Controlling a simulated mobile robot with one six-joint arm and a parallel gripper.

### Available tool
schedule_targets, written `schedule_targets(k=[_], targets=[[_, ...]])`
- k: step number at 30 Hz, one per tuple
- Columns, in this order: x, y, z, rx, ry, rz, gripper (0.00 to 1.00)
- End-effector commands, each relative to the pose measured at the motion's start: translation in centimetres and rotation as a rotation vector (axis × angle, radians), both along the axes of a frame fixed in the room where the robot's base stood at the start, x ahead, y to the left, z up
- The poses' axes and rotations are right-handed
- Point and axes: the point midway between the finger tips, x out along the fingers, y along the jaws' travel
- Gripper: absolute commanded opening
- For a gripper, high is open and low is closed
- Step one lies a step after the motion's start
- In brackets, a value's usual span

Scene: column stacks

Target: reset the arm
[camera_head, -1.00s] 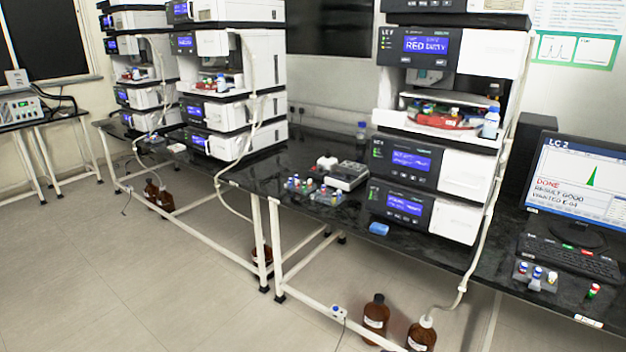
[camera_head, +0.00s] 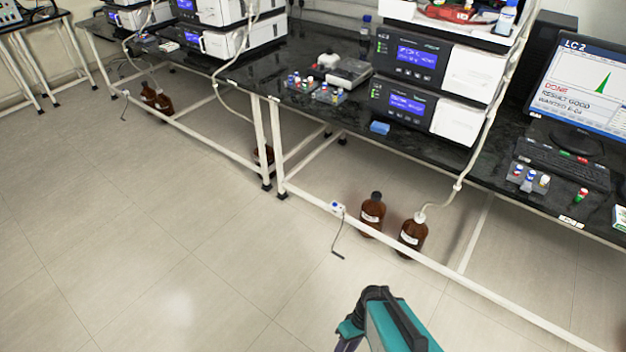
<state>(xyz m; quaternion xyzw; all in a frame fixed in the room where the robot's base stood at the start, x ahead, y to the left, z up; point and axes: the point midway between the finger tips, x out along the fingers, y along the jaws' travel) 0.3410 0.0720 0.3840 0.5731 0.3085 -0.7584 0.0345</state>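Part of my arm, teal and black, shows at the bottom of the head view, right of centre, above the floor in front of the bench. My gripper itself is not in view, so I cannot see its fingers or whether it holds anything. The arm part stands apart from the black bench (camera_head: 345,113) and from the brown bottles under it.
Brown bottles (camera_head: 372,214) (camera_head: 412,234) stand on the floor under the bench, with a tube into one. The floor (camera_head: 150,250) at left is clear.

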Motion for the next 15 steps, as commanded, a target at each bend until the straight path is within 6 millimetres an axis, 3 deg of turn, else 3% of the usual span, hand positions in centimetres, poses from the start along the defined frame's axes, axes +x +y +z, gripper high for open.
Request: schedule_targets(k=[3, 9, 15], targets=[[-1.8, -2.3, -0.3, -0.125, 0.066, -0.048, 0.34], [-3.1, -5.8, -0.1, -0.329, 0.132, -0.159, 0.34], [-3.7, -7.6, 0.1, -0.466, 0.171, -0.297, 0.34]])
